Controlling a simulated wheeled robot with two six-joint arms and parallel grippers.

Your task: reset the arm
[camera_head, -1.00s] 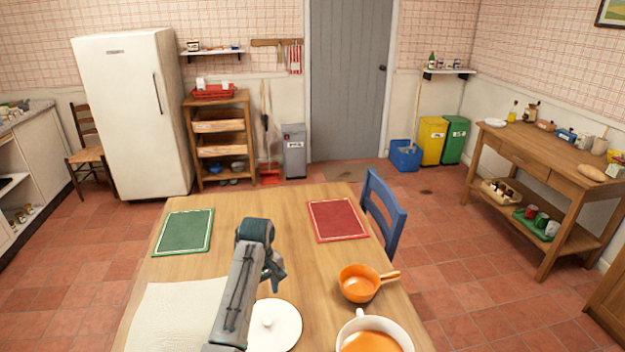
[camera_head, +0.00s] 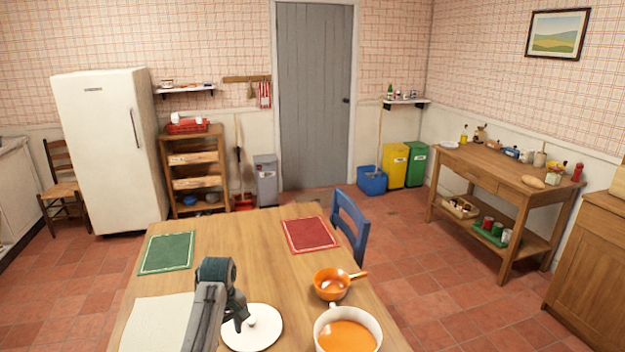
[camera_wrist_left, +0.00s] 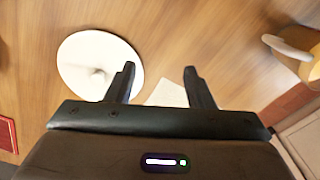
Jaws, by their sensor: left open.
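My left arm comes in over the wooden table from the bottom of the head view. Its gripper (camera_head: 240,312) is near the white round lid (camera_head: 262,328), partly in front of its left side. In the left wrist view the two fingers of the gripper (camera_wrist_left: 160,72) stand apart with nothing between them but table and a white patch beyond. The white lid (camera_wrist_left: 85,60) lies on the table at the left there. My right gripper is not in view.
The table (camera_head: 240,245) bears a green mat (camera_head: 167,252), a red mat (camera_head: 310,235), a white sheet (camera_head: 155,322), an orange pan (camera_head: 330,285) and a white pot (camera_head: 375,325) with orange contents. A blue chair (camera_head: 350,225) stands at its right edge. The table's middle is clear.

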